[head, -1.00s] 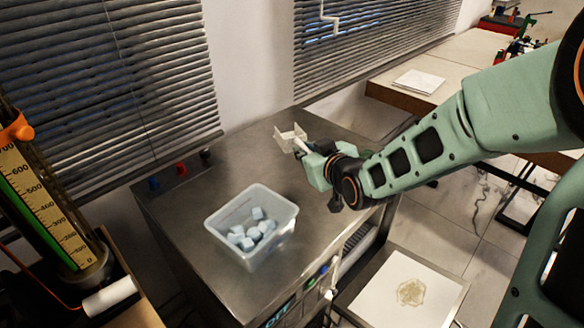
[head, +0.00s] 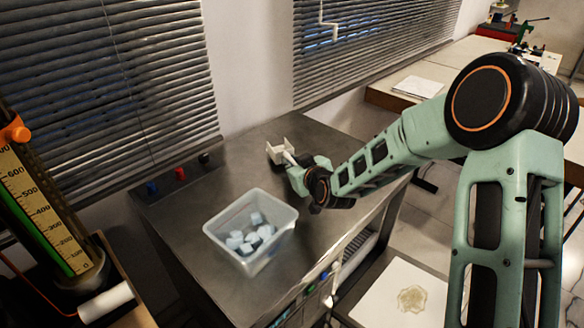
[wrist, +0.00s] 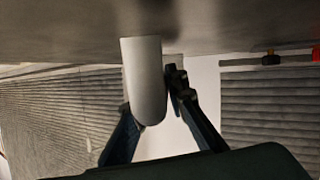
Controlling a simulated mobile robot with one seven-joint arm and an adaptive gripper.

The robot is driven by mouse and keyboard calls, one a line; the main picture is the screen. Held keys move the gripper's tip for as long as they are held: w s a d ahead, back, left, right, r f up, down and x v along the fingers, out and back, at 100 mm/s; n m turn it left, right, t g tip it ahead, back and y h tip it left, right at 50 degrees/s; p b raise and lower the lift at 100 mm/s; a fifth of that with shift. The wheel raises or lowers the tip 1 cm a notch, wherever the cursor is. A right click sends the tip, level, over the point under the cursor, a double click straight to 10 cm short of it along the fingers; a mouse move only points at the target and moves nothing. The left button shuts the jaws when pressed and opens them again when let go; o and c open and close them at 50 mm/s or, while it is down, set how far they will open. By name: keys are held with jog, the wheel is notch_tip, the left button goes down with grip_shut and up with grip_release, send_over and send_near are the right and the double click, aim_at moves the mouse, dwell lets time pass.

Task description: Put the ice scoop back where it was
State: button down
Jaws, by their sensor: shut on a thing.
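The white ice scoop (head: 279,153) is near the back of the metal counter (head: 322,150), its open end pointing away from my arm. My gripper (head: 297,167) is shut on the scoop's handle. In the wrist view the pale rounded handle (wrist: 146,82) sits between the two dark fingers of my gripper (wrist: 150,110). The scoop is at or just above the counter top; I cannot tell whether it touches. A translucent tub (head: 250,232) of several pale ice cubes (head: 252,236) stands on the counter, left of and nearer than the scoop.
Red and blue knobs (head: 180,174) line the counter's back left edge. Window blinds (head: 110,90) rise behind. A tall scaled gauge (head: 40,205) stands at left. A white board with a stain (head: 405,293) lies lower right. Bare counter surrounds the scoop.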

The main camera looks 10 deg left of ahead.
jog(key=shift+f, duration=0.8)
jog(key=shift+f+b, duration=0.2)
jog(key=shift+b, duration=0.1)
jog(key=c, duration=1.9)
grip_release()
jog(key=shift+c, duration=0.2)
jog(key=shift+r, duration=0.1)
jog(key=shift+r+p, duration=0.15)
jog(key=shift+p, duration=0.15)
jog(key=v, duration=1.2)
jog(key=shift+d, duration=0.1)
